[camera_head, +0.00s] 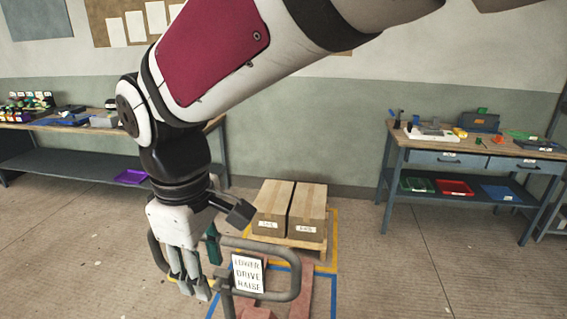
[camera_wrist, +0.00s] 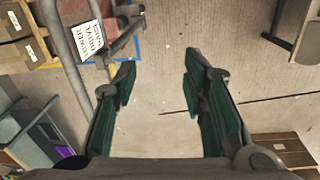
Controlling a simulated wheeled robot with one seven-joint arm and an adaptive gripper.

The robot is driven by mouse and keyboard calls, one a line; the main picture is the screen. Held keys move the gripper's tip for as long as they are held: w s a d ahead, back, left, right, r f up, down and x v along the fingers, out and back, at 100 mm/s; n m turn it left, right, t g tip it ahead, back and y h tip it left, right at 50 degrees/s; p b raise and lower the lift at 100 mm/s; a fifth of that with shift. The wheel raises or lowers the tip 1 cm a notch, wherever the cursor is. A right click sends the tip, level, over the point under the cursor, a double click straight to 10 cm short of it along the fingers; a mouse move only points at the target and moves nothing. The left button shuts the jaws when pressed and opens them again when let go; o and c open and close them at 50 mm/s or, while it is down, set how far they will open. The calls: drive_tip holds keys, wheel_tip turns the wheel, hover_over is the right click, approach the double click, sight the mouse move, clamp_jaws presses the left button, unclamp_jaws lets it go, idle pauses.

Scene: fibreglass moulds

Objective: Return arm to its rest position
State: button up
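My arm reaches across the head view, bent at the elbow, with the forearm hanging down. My gripper (camera_head: 195,288) points down in front of a grey tube handle (camera_head: 285,244) that carries a sign reading "LOWER DRIVE RAISE" (camera_head: 248,273). In the wrist view my gripper (camera_wrist: 160,78) has its two green-padded fingers wide apart. Only bare floor shows between them, so it is open and empty. The handle's tube (camera_wrist: 68,50) passes to the left of the fingers in the wrist view. I cannot tell the exact gap between handle and gripper.
Two cardboard boxes (camera_head: 290,205) sit on a pallet (camera_head: 290,240) behind the handle. A workbench (camera_head: 470,150) with tools stands at the right, another bench (camera_head: 60,130) at the left. Floor (camera_head: 420,280) at the front right is clear.

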drive_tip(key=w+d+r+m+t+b, duration=0.15)
drive_tip(key=d+m, duration=0.35)
drive_tip(key=d, duration=0.6)
drive_tip(key=d+r+m+t+b, duration=0.1)
drive_tip(key=d+r+m+t, duration=0.3)
drive_tip(key=d, duration=0.8)
drive_tip(key=s+d+f+m, duration=0.3)
drive_tip(key=s+d+m, duration=0.1)
drive_tip(key=d, duration=0.3)
drive_tip(key=shift+m+g, duration=0.35)
drive_tip(key=shift+m, duration=0.55)
drive_tip(key=shift+c, duration=0.3)
